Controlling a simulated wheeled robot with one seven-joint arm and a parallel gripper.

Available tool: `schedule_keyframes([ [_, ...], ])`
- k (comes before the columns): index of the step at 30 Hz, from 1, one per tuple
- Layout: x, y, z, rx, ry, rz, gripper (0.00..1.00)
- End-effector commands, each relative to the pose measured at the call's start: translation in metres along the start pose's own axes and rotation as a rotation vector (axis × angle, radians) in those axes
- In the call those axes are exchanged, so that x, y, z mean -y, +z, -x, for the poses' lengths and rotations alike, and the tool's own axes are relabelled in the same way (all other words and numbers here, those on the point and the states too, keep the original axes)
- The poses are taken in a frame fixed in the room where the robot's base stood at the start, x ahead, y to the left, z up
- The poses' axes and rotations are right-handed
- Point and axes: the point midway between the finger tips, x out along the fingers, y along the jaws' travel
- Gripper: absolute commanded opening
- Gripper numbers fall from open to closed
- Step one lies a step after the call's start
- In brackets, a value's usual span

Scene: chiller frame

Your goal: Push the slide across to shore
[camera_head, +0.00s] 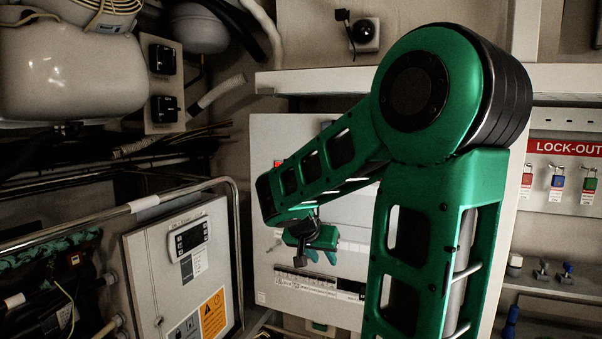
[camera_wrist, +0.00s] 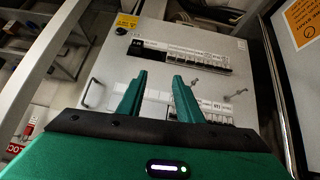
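A pale electrical panel (camera_head: 266,130) stands beyond my arm in the head view and fills the middle of the wrist view (camera_wrist: 112,66). It carries a labelled row of breakers (camera_wrist: 190,60) and a second row (camera_wrist: 216,106) partly behind my fingers. I cannot pick out the slide or read a shore label. My gripper (camera_wrist: 159,76) points at the panel, its two green fingers apart with nothing between them. In the head view my gripper (camera_head: 321,257) is in front of the panel's lower half. Whether the fingers touch it cannot be told. My arm hides the panel's right part.
A grey controller box (camera_head: 150,262) with a display and a metal rail (camera_head: 115,212) stand to the left. A lock-out board (camera_head: 565,165) with padlocks hangs at the right. A white shelf edge (camera_head: 310,82) runs above the panel. Small handles (camera_wrist: 236,94) stick out from the panel.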

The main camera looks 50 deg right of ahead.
Motion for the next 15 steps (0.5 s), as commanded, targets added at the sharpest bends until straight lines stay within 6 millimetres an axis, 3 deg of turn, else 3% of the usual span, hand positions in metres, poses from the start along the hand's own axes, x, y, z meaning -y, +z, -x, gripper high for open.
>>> schedule_keyframes([
  [3, 0.033, -0.061, 0.011, -0.241, 0.021, -0.08, 0.33],
  [6, 0.058, -0.107, 0.035, -0.441, 0.013, -0.139, 0.33],
  [10, 0.086, -0.149, 0.076, -0.657, -0.021, -0.188, 0.33],
  [15, 0.107, -0.175, 0.117, -0.817, -0.063, -0.218, 0.33],
])
